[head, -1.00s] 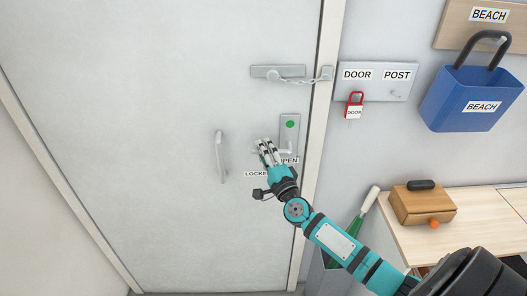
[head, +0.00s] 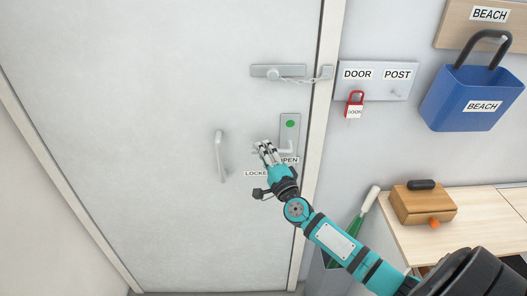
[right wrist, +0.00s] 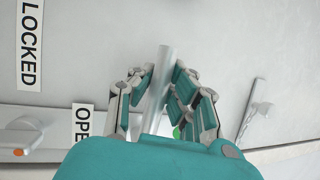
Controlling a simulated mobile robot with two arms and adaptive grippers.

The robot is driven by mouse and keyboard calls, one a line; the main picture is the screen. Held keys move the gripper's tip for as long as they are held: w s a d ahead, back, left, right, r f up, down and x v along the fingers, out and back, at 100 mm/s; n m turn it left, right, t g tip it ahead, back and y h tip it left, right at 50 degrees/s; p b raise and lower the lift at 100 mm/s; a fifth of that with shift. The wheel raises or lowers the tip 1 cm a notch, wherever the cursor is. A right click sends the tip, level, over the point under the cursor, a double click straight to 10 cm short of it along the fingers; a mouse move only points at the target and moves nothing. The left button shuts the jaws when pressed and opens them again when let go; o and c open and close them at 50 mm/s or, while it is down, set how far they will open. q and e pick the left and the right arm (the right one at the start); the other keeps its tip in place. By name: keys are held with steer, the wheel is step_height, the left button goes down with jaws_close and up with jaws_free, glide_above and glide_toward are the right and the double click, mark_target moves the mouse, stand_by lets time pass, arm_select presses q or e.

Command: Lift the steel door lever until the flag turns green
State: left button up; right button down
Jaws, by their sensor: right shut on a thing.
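The steel door lever sits on a tall steel plate (head: 289,135) near the door's right edge. The round flag (head: 290,124) on the plate is green. My right gripper (head: 264,150) is at the lever, left of the plate, and its fingers cover part of it. In the right wrist view the lever's bar (right wrist: 160,82) passes between the fingers of my right gripper (right wrist: 158,88), which are shut on it. A sliver of green (right wrist: 176,132) shows behind the fingers there. My left gripper is not in view.
A LOCKED label (head: 256,174) and an OPEN label (head: 290,160) are by the lever. A pull handle (head: 220,157) stands to the left, a chain latch (head: 277,72) above.

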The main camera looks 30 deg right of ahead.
steer(key=shift+r+m+b, duration=0.25)
steer(key=shift+m+b, duration=0.05)
steer(key=shift+m, duration=0.1)
steer(key=shift+s+d+r+m+t+h+b, duration=0.1)
steer(key=shift+r+m+t+h+b, duration=0.2)
steer(key=shift+m+b, duration=0.3)
steer(key=shift+d+r+m+t+h+b, duration=0.1)
steer(key=shift+r+m+t+h+b, duration=0.2)
steer(key=shift+m, duration=0.4)
steer(key=shift+s+d+r+m+h+b, duration=0.2)
steer(key=shift+r+m+h+b, duration=0.3)
steer(key=shift+m, duration=0.5)
steer(key=shift+s+d+r+m+h+b, duration=0.1)
steer(key=shift+d+r+m+h+b, duration=0.15)
steer(key=shift+r+m+h, duration=0.6)
steer(key=shift+f, duration=0.15)
